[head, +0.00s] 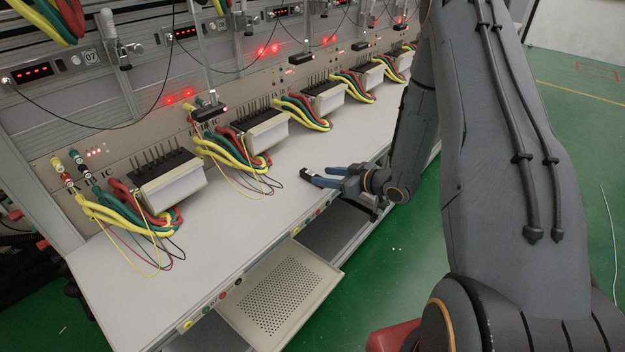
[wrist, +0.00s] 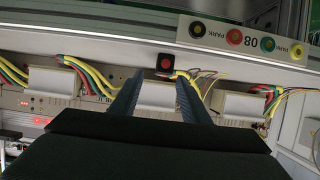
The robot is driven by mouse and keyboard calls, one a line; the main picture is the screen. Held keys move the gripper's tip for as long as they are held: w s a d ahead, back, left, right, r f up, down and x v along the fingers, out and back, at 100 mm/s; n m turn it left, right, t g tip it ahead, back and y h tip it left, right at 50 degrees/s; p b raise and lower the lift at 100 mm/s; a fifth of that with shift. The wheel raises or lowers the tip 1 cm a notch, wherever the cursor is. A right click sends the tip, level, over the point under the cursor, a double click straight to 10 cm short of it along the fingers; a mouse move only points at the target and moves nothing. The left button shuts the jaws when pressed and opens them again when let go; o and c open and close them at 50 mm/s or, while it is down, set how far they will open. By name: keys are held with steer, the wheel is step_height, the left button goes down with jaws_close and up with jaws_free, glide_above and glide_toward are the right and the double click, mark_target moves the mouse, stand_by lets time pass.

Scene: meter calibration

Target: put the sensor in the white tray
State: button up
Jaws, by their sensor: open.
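The sensor looks to be a small black block (head: 306,174) on the bench top, near the front edge. In the wrist view this black block (wrist: 165,62) has a red spot on its face. My gripper (head: 322,177) has blue fingers, is open, and reaches in from the right just above the bench. In the wrist view the fingertips (wrist: 158,80) point toward the block, which shows just past them, between their lines. Whether they touch it I cannot tell. The white tray (head: 318,265) is a perforated, shallow, pulled-out tray below the bench edge, and it looks empty.
Several meters with thick coloured cables stand along the back of the bench; one is a white-fronted meter (head: 265,133). Thin loose wires (head: 245,183) lie on the bench. The bench top (head: 220,230) is clear along the front. A label strip (wrist: 245,38) with coloured buttons runs along its edge.

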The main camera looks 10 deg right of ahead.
steer(key=x, duration=0.4)
steer(key=shift+a+f+p, duration=0.15)
steer(key=shift+a+p, duration=0.2)
steer(key=shift+w+a+f, duration=0.25)
steer(key=shift+w+a, duration=0.05)
steer(key=shift+w, duration=0.15)
jaws_close()
